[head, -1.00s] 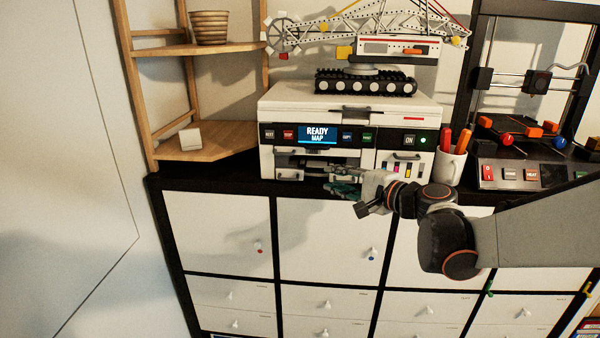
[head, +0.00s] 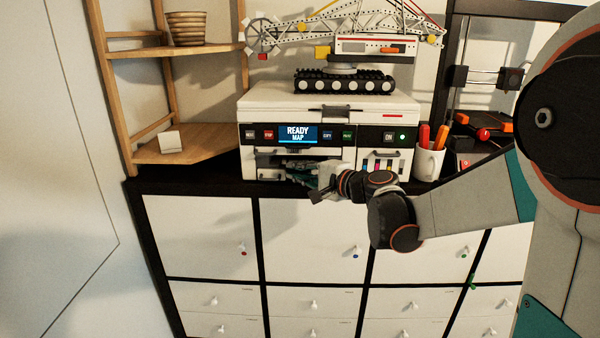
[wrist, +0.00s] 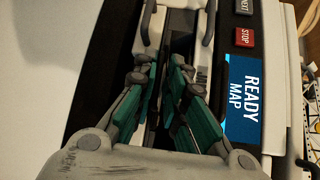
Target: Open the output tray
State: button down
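The white printer (head: 330,103) stands on top of the cabinet, with a lit "READY MAP" display that also shows in the wrist view (wrist: 244,100). Its lower left front has a dark slot with a grey bar handle (head: 268,151) above it and the pale output tray (head: 266,173) low in it. My gripper (head: 289,168) is at the right part of this slot and hides some of it. In the wrist view its teal fingers (wrist: 166,68) are slightly apart, with nothing visible between them. I cannot tell whether they touch the tray.
A crane model (head: 345,80) sits on the printer. A pen cup (head: 428,162) stands to its right, near a dark-framed machine. A wooden corner shelf (head: 185,150) is at the left. White cabinet doors with knobs lie below the printer.

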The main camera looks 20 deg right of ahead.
jog(key=s+a, duration=0.3)
jog(key=s, duration=0.8)
jog(key=shift+a+f+b, duration=0.2)
jog(key=shift+f+b, duration=0.05)
jog(key=shift+b, duration=0.05)
jog(key=c, duration=1.8)
grip_release()
jog(key=shift+w, duration=0.1)
jog(key=shift+w+d, duration=0.1)
jog(key=shift+w, duration=0.2)
jog(key=v, duration=0.8)
jog(key=shift+d, duration=0.15)
jog(key=shift+w, duration=0.15)
